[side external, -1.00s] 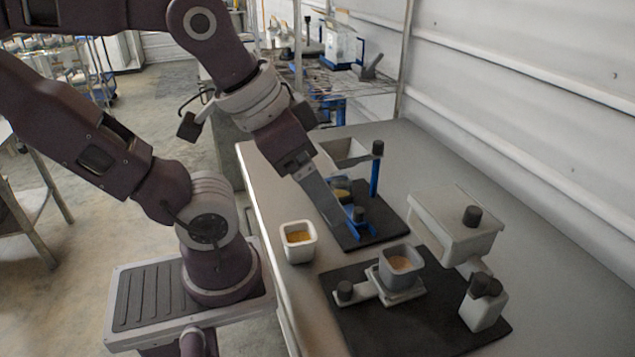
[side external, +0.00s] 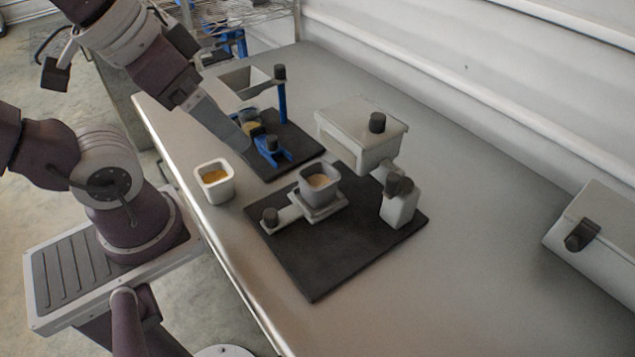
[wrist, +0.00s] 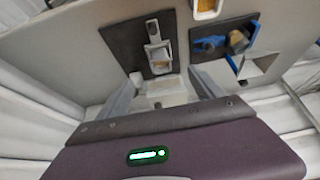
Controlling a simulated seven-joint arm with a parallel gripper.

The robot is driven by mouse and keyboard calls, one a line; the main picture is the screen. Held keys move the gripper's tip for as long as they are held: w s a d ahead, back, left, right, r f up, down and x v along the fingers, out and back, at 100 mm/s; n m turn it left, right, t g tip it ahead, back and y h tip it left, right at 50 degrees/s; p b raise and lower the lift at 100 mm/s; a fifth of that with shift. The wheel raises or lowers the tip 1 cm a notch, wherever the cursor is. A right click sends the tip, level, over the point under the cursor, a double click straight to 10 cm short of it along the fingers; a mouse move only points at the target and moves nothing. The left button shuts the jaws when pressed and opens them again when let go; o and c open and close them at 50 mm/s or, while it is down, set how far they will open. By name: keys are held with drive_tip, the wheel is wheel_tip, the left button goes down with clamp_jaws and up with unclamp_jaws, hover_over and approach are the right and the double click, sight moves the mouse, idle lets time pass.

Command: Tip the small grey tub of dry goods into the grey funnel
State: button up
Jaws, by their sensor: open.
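One small grey tub (side external: 319,188) with tan dry goods stands upright on a light grey platform on a dark mat. Another grey tub (side external: 249,117) with yellowish contents sits at the blue stand, partly hidden by my gripper; it shows in the wrist view (wrist: 238,40). An open grey funnel (side external: 244,82) is held on the blue post above that stand; it shows in the wrist view (wrist: 260,68). My gripper (side external: 238,145) is open and empty, pointing down in front of the blue stand in the side view. In the wrist view the fingers (wrist: 164,88) are apart.
A white tub (side external: 214,184) with orange-yellow contents stands near the table's left edge. A lidded grey hopper (side external: 360,138) with a black knob stands behind the platform, beside a small knobbed block (side external: 400,206). A grey box (side external: 600,235) lies at the right. The table between is clear.

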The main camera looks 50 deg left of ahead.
drive_tip(key=shift+c, duration=0.5)
drive_tip(key=m+g, duration=0.6)
drive_tip(key=m, duration=3)
approach(318, 175)
drive_tip(key=s+d+r, duration=0.2)
drive_tip(key=d, duration=0.1)
drive_tip(key=f, duration=0.9)
drive_tip(key=shift+s+a, duration=0.1)
drive_tip(key=shift+a, duration=0.15)
